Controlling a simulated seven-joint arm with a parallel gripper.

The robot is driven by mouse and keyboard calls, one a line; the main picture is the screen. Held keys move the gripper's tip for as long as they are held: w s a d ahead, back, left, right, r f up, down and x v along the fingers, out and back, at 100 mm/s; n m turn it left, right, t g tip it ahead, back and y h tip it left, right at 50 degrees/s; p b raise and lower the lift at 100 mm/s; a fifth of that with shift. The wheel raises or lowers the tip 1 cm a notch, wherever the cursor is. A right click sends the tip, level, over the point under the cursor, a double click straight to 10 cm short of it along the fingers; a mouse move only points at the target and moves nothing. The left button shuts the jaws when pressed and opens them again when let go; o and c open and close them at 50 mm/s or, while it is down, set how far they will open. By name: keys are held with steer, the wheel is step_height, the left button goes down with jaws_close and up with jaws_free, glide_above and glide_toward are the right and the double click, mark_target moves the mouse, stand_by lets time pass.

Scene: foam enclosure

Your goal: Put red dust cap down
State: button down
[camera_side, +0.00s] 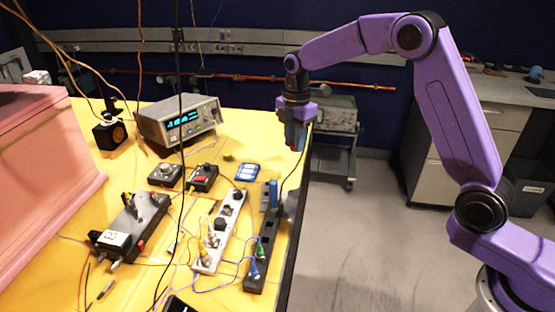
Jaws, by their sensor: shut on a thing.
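My gripper (296,140) hangs pointing down from the purple arm, above the right edge of the yellow table. It is shut on the red dust cap (293,148), of which only a small red patch shows at the fingertips. The fingers hide most of it. The cap appears to be held in the air, clear of the table top.
Below stand a dark strip with plugged cables (262,248) and a white strip (220,230). Two small black boxes (165,174) (203,178), a blue-and-white item (247,171), an instrument with a display (180,122) and a pink foam wall (40,150) stand further left. Cables hang overhead.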

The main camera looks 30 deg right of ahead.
glide_above(277, 168)
step_height(277, 168, down, 7)
steer(key=shift+s+r, duration=0.1)
steer(key=shift+r, duration=0.05)
steer(key=shift+f, duration=1.45)
steer(key=shift+f, duration=0.1)
steer(key=c, duration=0.9)
jaws_free()
step_height(277, 168, up, 12)
steer(key=shift+s+r, duration=0.1)
steer(key=shift+r, duration=0.05)
steer(key=shift+a, duration=0.1)
